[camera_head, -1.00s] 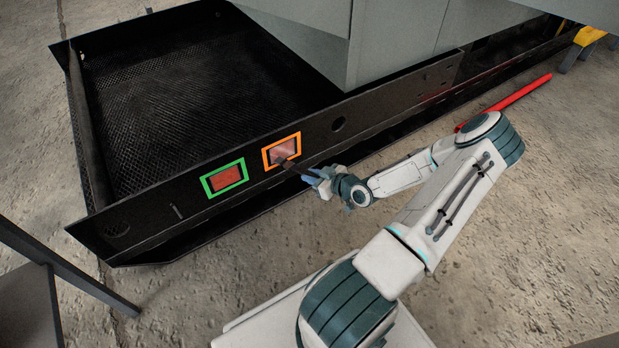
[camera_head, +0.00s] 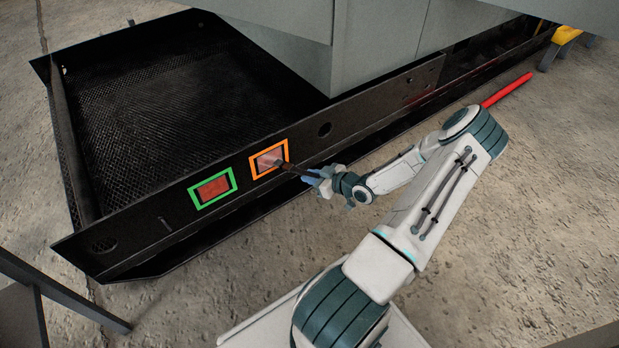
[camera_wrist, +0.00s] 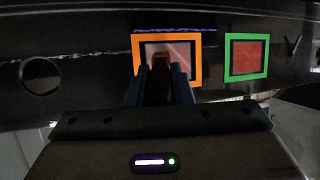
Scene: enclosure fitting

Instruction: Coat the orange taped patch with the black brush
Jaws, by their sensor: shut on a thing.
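The orange taped patch (camera_head: 257,168) is a square frame on the black side rail, with a pale pinkish inside crossed by lighter streaks. It also shows in the wrist view (camera_wrist: 138,59). My gripper (camera_head: 318,179) is shut on the dark brush (camera_head: 290,168), which points left toward the patch. In the wrist view the brush (camera_wrist: 160,64) shows as a brownish shape between the dark fingers, over the patch's lower middle. My fingers hide part of the patch's lower edge.
A green taped frame (camera_head: 196,199) with a red inside sits beside the orange one. The rail (camera_head: 325,148) has a round hole. A grey cabinet (camera_head: 290,45) stands above the tray. A red bar (camera_head: 507,89) lies on the floor, and a dark table leg (camera_head: 65,293) stands lower left.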

